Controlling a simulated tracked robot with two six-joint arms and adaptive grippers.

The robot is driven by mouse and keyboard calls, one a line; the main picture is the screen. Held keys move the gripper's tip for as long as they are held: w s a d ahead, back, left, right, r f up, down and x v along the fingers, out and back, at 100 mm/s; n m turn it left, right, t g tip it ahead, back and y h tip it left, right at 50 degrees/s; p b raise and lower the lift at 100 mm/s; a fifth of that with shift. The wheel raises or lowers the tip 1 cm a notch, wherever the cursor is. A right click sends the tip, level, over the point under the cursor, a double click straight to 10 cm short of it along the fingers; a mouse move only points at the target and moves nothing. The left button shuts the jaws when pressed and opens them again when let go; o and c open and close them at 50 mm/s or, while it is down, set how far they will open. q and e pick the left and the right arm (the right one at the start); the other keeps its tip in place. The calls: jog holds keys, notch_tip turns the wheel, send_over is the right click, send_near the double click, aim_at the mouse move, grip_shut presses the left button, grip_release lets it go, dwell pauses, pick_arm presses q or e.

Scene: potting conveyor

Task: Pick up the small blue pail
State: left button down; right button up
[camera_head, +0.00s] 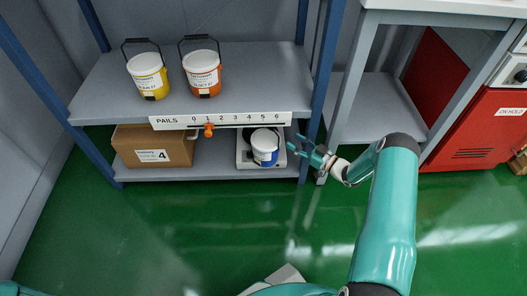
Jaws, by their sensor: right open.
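The small blue pail (265,148) is white on top with a blue band. It stands upright on a pale flat stand (244,158) on the lower shelf, under the right end of the number strip. My right gripper (295,144) is open just to the right of the pail, with its fingers pointing left toward it. I cannot tell whether a finger touches the pail. My left gripper is out of view.
A yellow pail (147,75) and an orange pail (202,73) stand on the upper shelf (255,80). A cardboard box (153,146) sits on the lower shelf. A strip with an orange slider (209,130) runs along the front. A blue post (318,85) stands at right.

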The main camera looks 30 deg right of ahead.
aim_at(270, 128)
jog(key=b+x, duration=0.1)
jog(key=x, duration=0.2)
jog(key=b+x, duration=0.1)
jog(key=x, duration=0.3)
jog(key=b+x, duration=0.1)
jog(key=x, duration=0.3)
jog(key=shift+w+a+r+b, duration=0.1)
jog(key=shift+a+r+b, duration=0.05)
jog(key=shift+a+b, duration=0.3)
jog(key=shift+w+a+r, duration=0.1)
jog(key=shift+w+a, duration=0.1)
jog(key=shift+w, duration=0.3)
grip_shut()
jog(key=shift+r, duration=0.2)
